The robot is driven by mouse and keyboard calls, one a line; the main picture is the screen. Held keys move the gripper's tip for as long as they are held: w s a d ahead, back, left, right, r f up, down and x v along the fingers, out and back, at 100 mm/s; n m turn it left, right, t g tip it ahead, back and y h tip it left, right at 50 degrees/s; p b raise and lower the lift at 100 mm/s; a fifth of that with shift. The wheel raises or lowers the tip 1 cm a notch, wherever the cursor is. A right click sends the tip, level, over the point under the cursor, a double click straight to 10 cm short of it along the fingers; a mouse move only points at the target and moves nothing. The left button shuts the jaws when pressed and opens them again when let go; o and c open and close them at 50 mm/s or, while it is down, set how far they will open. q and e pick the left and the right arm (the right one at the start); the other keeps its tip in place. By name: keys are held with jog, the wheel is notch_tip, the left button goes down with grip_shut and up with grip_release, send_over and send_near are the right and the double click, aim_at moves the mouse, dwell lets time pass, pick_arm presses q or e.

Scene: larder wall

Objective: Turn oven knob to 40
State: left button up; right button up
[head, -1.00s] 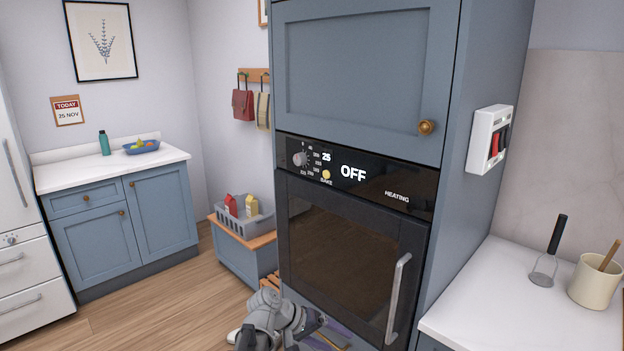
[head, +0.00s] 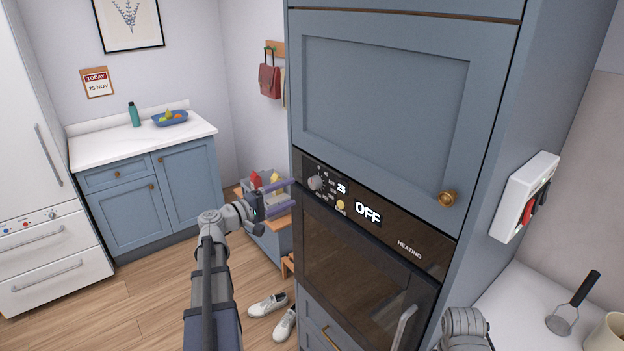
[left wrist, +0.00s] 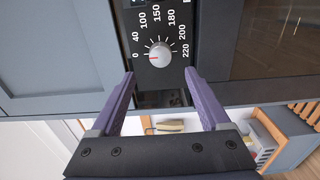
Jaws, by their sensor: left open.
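The oven knob (head: 316,183) is a small grey dial at the left end of the black oven panel (head: 380,218). In the left wrist view the knob (left wrist: 160,54) shows a red mark pointing at 0; 40 is printed just above 0 there. The oven display (head: 368,212) reads OFF, with a small 25 to its left. My left gripper (head: 289,194) is level with the knob, just left of the panel. Its purple fingers (left wrist: 159,74) are open and empty, apart from the knob, which appears between and beyond their tips. My right gripper is out of view.
The blue cabinet door (head: 385,100) is above the oven, and the oven handle (head: 403,328) is low on its door. A bench with a grey crate (head: 262,190) stands behind my left gripper. White shoes (head: 268,304) lie on the floor.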

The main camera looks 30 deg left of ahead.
aim_at(312, 184)
pick_arm(q)
jog(key=x, duration=0.7)
jog(key=shift+w+d, duration=0.15)
jog(key=shift+w, duration=0.2)
grip_shut()
dwell(0.4)
